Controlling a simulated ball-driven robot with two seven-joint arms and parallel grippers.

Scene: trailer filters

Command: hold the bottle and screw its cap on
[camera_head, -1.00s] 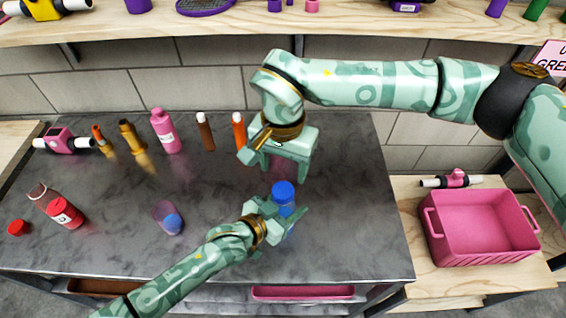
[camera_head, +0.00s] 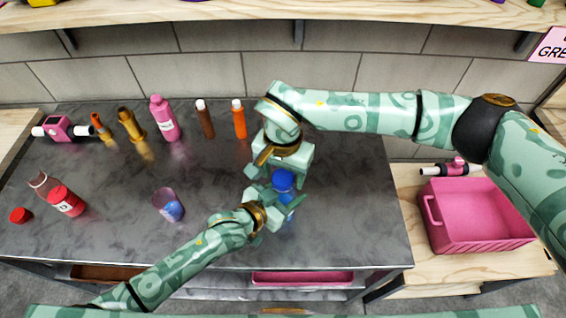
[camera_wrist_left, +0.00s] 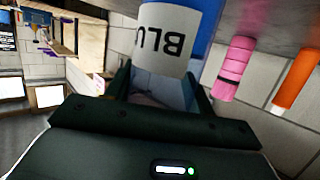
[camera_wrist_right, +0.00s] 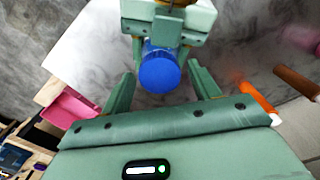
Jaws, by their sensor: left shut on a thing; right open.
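The blue bottle (camera_head: 288,216) stands near the front of the dark table, and its white label reading "BLU" shows in the left wrist view (camera_wrist_left: 165,40). A blue cap (camera_head: 283,181) sits at its top; whether the threads are engaged cannot be seen. My left gripper (camera_head: 279,206) is shut around the bottle's body, hiding part of it. My right gripper (camera_head: 278,178) is open, just above the cap and pointing down. In the right wrist view the cap (camera_wrist_right: 159,70) lies between the two spread fingers, with gaps beside it.
Pink, brown and orange bottles (camera_head: 239,120) stand behind. A red-labelled bottle (camera_head: 64,199), a red cap (camera_head: 20,215) and a clear container with blue in it (camera_head: 168,205) are at left. A pink crate (camera_head: 478,215) is on the right-hand wooden table. The table's middle is clear.

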